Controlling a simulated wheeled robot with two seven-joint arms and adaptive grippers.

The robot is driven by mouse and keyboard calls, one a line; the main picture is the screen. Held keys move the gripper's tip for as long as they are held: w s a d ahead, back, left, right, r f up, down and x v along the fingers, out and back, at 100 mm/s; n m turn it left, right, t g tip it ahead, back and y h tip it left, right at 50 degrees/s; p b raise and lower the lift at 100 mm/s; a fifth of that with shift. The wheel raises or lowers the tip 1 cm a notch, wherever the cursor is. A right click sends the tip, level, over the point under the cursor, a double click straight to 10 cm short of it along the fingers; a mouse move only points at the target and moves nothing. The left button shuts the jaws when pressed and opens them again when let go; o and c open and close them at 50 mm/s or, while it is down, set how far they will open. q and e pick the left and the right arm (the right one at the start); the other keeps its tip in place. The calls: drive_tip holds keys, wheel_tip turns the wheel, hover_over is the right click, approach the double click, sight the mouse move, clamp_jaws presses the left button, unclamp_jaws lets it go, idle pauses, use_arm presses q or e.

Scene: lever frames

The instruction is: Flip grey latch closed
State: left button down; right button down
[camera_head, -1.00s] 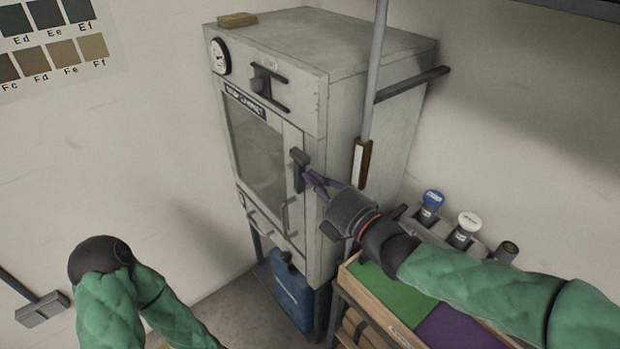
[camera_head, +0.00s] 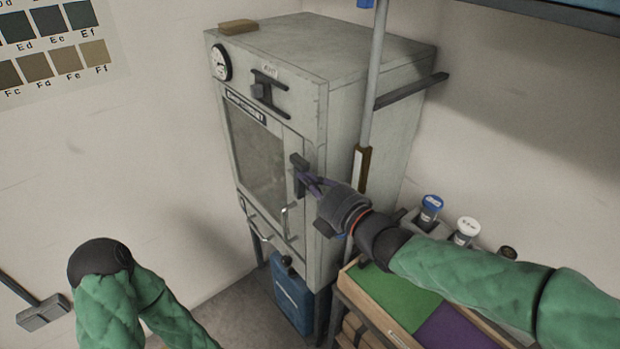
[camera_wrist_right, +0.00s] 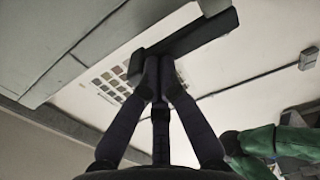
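A grey cabinet (camera_head: 370,125) stands in the corner. A dark grey latch (camera_head: 299,176) sits upright at the right edge of its windowed door (camera_head: 258,155). In the right wrist view the latch (camera_wrist_right: 195,38) is a dark bar just beyond my fingertips. My right gripper (camera_head: 309,181) is at the latch's right side. Its two fingers (camera_wrist_right: 160,75) come together at the tips, at or very near the bar; contact is hard to tell. No part of the latch shows clearly between them. My left arm is at the lower left of the head view; its gripper is not visible.
A pole (camera_head: 375,80) rises close by the cabinet's right side, behind my right gripper. A second dark handle (camera_head: 266,90) is on the upper front. Below my right arm is a bench with green and purple panels (camera_head: 395,295). A blue container (camera_head: 293,298) stands underneath the cabinet.

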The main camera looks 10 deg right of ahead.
sight(290, 161)
drive_tip(key=shift+w+r, duration=0.1)
drive_tip(key=g+p, duration=0.1)
drive_tip(key=p, duration=0.1)
drive_tip(key=w+a+r+g+h+p, duration=0.1)
drive_tip(key=p, duration=0.2)
drive_tip(key=shift+w+g, duration=0.1)
drive_tip(key=shift+g, duration=0.2)
drive_tip(key=shift+w+a+f+g+h+p, duration=0.1)
drive_tip(key=shift+w+a+g+h+p, duration=0.15)
drive_tip(key=shift+w+g+h+p, duration=0.5)
drive_tip(key=shift+w+a+t+y, duration=0.25)
drive_tip(key=shift+a, duration=0.05)
drive_tip(key=shift+w+a+f+b, duration=0.1)
drive_tip(key=shift+w+a+b, duration=0.3)
drive_tip(key=shift+w, duration=0.25)
drive_tip(key=shift+w+a+f+b, duration=0.1)
drive_tip(key=shift+w+a+b, duration=0.15)
drive_tip(key=shift+w+b, duration=0.3)
drive_tip(key=shift+w+a+f, duration=0.25)
drive_tip(key=shift+w+a, duration=0.05)
drive_tip(key=shift+w, duration=0.05)
